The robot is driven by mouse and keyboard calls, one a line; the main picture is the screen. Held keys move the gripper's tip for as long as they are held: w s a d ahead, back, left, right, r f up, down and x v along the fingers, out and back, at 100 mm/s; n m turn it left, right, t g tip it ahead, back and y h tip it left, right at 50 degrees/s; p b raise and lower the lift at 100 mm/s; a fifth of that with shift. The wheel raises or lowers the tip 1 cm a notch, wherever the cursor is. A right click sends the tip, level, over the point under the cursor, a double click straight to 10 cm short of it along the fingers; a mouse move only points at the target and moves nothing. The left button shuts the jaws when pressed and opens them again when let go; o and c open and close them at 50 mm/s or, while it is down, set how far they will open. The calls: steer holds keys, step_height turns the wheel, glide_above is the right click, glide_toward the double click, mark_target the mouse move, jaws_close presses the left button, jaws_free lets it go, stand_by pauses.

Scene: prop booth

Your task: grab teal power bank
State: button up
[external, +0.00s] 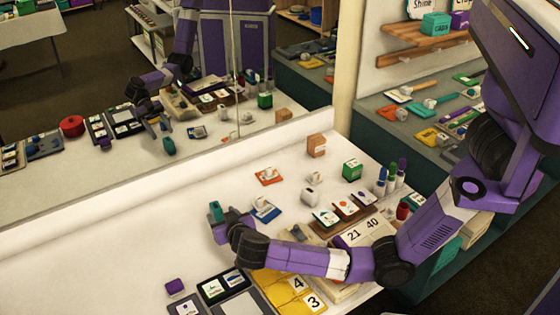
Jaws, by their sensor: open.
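A small teal block (216,211), which looks like the teal power bank, stands on the white counter left of the middle. My gripper (222,222) is low over the counter, right beside the teal block on its near side. The jaws are open. The arm reaches in from the right, and the wrist hides part of the fingers, so I cannot tell whether the block is between them or whether they touch it. The teal block shows again as a reflection in the mirror behind the counter.
A blue card with a white item (264,210) lies just right of my gripper. A brown box (317,145) stands farther back. The counter left of my gripper is clear.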

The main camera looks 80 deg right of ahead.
mark_target(218, 212)
steer(key=shift+p+x, duration=0.35)
steer(key=shift+x, duration=3)
steer(key=shift+f, duration=0.1)
jaws_close()
